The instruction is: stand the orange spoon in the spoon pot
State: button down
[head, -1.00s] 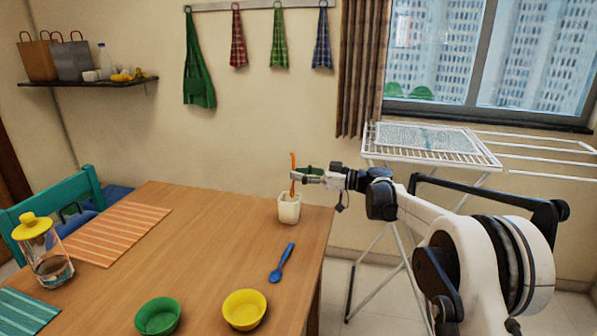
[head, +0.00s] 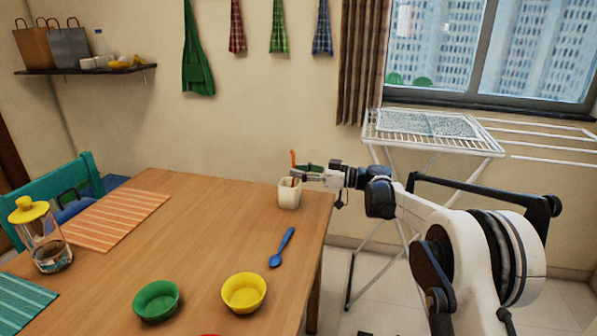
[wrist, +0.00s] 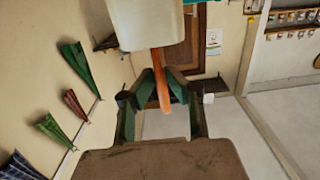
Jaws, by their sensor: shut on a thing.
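The orange spoon (head: 293,158) is upright, its upper end showing above my gripper in the head view. My gripper (head: 299,172) is shut on the spoon, right at the mouth of the cream spoon pot (head: 289,195). The pot stands upright near the table's far right corner. In the wrist view the spoon (wrist: 162,88) lies between the fingers of my gripper (wrist: 161,76) and runs to the pot's rim (wrist: 152,42). The pot wall hides its lower end, which appears to be inside. Whether it touches the bottom cannot be seen.
A blue spoon (head: 281,247) lies on the wooden table (head: 210,235) in front of the pot. A green bowl (head: 157,301) and a yellow bowl (head: 243,293) stand nearer. A glass jar (head: 45,245) is at left. A drying rack (head: 435,150) stands behind my arm.

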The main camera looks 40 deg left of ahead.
jog(key=c, duration=1.7)
grip_release()
jog(key=shift+o, duration=0.2)
jog(key=v, duration=1.2)
